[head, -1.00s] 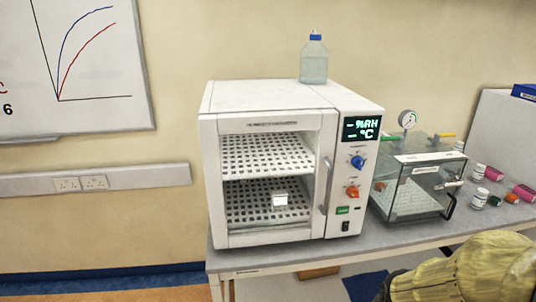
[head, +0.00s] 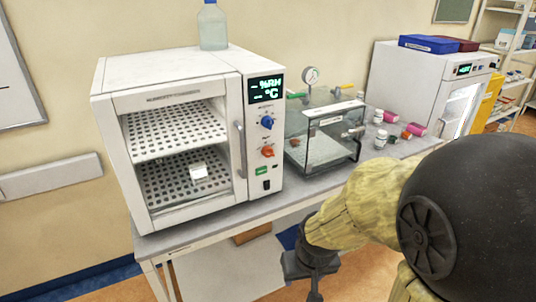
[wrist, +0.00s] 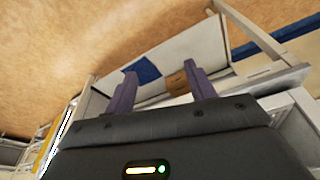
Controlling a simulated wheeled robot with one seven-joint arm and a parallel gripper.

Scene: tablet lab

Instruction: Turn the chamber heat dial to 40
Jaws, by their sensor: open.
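The white humidity chamber (head: 175,75) stands on the bench with its glazed front facing me. Its control panel carries a display (head: 266,90) reading "– %RH" and "– °C", a blue dial (head: 267,122) and, below it, an orange dial (head: 267,152). The dials' small markings are too small to read. A small white item (head: 199,171) sits on the lower perforated shelf. My gripper (head: 312,270) is low in front of the bench, below and right of the dials. In the wrist view my gripper (wrist: 160,88) is open with nothing between its fingers.
A clear vacuum chamber (head: 325,140) with a gauge stands right of the white chamber. Beyond it are small bottles (head: 380,138) and a white cabinet (head: 440,85). A bottle (head: 212,28) stands on top of the chamber. The bench's front edge (head: 200,234) lies between my gripper and the panel.

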